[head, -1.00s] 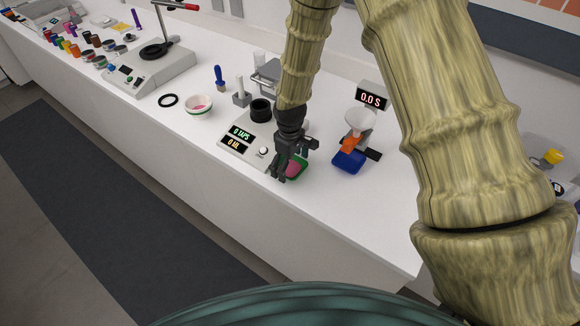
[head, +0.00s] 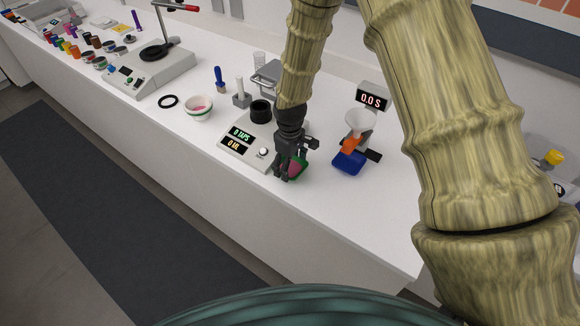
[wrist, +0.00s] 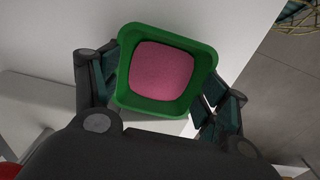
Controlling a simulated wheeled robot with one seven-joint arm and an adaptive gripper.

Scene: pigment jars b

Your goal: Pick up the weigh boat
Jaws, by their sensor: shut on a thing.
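The weigh boat is a small green square tray with pink powder in it. In the wrist view the weigh boat (wrist: 207,77) sits between my two fingers, its open side facing the camera. My gripper (wrist: 165,90) is shut on its opposite sides. In the head view my gripper (head: 288,172) is near the front edge of the white counter, and the weigh boat (head: 300,167) shows tilted at its right, partly hidden by the fingers. I cannot tell for sure how far it is above the counter.
A device with two displays (head: 233,142) stands just left of my gripper. A white funnel (head: 360,121) over a blue tray (head: 349,163) stands to the right. The counter's front right (head: 350,215) is clear.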

